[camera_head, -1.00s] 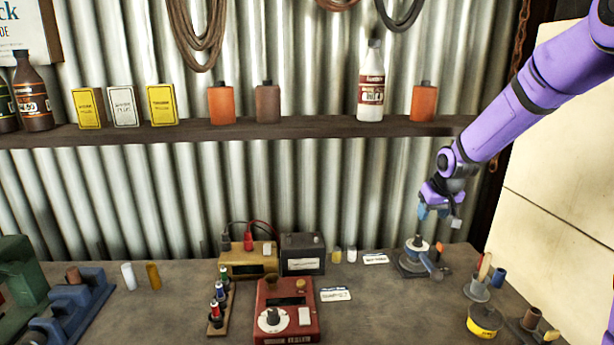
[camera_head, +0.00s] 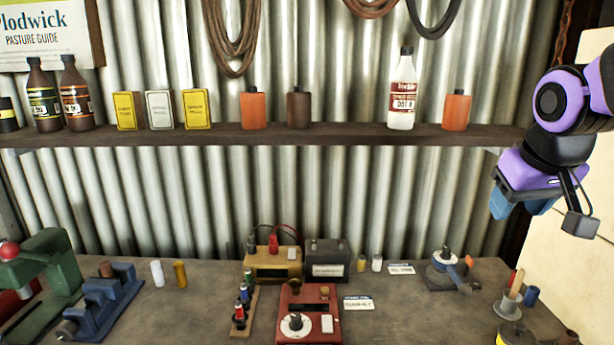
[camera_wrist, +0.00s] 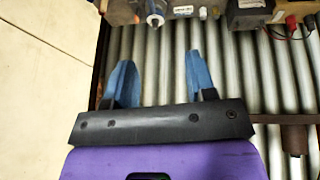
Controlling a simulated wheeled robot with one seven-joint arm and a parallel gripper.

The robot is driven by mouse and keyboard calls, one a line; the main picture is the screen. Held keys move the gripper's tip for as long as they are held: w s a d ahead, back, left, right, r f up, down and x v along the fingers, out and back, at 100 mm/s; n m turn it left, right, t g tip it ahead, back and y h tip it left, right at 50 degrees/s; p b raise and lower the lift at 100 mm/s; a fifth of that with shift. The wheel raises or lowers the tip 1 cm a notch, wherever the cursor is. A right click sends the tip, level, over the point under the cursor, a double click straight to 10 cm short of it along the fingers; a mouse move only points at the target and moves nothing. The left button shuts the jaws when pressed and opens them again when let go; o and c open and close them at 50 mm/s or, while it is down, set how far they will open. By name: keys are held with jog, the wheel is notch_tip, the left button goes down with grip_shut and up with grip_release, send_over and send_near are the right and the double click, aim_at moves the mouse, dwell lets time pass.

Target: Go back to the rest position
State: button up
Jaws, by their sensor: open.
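My gripper (camera_head: 520,203) is at the right of the head view, raised above the right end of the bench and at about the height of the shelf's underside. In the wrist view my gripper (camera_wrist: 160,82) shows two blue fingers spread apart with nothing between them. Corrugated wall shows in the gap. My gripper is apart from the bench and everything on it.
A wooden shelf (camera_head: 300,132) with bottles, tins and boxes runs along the corrugated wall. The bench (camera_head: 210,300) holds a red meter box (camera_head: 309,318), a black battery (camera_head: 327,262), a round grey stand (camera_head: 443,275) and a green press (camera_head: 45,275). A pale panel (camera_wrist: 45,90) is close beside my gripper.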

jog(key=s+a+y, duration=0.1)
jog(key=s, duration=1.1)
jog(key=shift+s+a+r, duration=0.15)
jog(key=shift+a+r, duration=0.05)
jog(key=shift+a, duration=0.1)
